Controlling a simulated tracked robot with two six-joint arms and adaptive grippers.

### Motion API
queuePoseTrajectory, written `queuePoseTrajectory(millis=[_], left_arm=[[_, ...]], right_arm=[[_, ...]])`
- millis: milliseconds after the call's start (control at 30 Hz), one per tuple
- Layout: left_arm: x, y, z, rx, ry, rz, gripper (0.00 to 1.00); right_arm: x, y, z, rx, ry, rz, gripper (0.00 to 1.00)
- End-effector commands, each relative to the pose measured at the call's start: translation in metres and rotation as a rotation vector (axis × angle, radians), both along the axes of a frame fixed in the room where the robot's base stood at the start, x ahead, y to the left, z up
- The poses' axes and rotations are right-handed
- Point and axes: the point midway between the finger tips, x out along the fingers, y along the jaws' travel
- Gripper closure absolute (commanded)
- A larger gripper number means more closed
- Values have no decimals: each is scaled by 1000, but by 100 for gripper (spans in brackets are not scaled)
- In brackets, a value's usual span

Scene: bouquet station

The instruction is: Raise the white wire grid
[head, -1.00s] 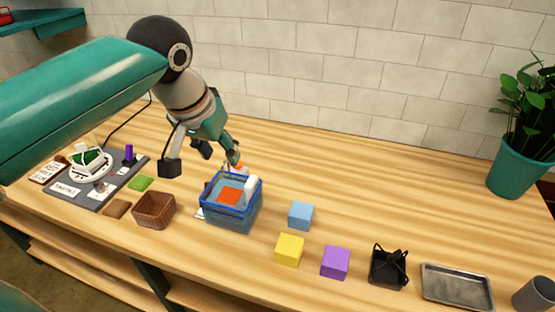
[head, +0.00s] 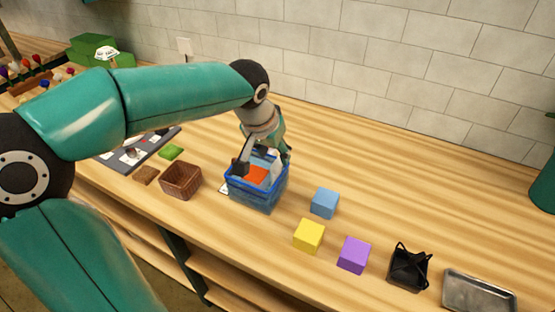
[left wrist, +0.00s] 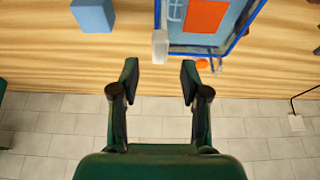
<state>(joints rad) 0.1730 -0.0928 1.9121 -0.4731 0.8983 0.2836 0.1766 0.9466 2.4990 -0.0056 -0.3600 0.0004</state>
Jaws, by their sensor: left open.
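A blue crate (head: 257,196) stands on the wooden table in the head view, with an orange-red piece (head: 256,174) in it. It also shows at the top of the left wrist view (left wrist: 205,51). Pale crossing lines inside it, beside the orange-red piece, may be the white wire grid (left wrist: 175,12); I cannot tell for sure. A white block-like piece (left wrist: 160,46) is at the crate's edge. My left gripper (head: 264,163) is open over the crate in the head view. Its fingers (left wrist: 158,72) show nothing held between them. My right gripper is not in view.
A brown basket (head: 181,182) stands left of the crate. Blue (head: 324,203), yellow (head: 309,236) and purple (head: 353,255) cubes, a black holder (head: 409,268) and a metal tray (head: 479,294) lie to the right. The table behind the cubes is clear.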

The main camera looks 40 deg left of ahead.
Motion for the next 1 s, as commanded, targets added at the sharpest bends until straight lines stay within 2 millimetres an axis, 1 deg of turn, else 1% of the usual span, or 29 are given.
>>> queuePoseTrajectory(millis=[33, 100, 300, 433, 667, 700, 933, 1000], left_arm=[[3, 1, -10, -2, 5, 0, 54], [7, 2, -20, -2, 5, 1, 54], [14, 4, -37, 0, 2, -1, 54], [16, 5, -40, -1, 0, 0, 54], [16, 5, -40, -1, 0, 0, 54], [16, 5, -41, -1, 0, 0, 61], [16, 5, -40, -1, 0, 0, 99], [16, 5, -40, -1, 0, 0, 100]], right_arm=[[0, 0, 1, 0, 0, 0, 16], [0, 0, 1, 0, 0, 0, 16], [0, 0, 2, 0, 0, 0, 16], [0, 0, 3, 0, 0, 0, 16], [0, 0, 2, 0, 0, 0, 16], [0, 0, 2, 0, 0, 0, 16], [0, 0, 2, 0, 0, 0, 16], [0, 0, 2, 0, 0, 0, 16]])
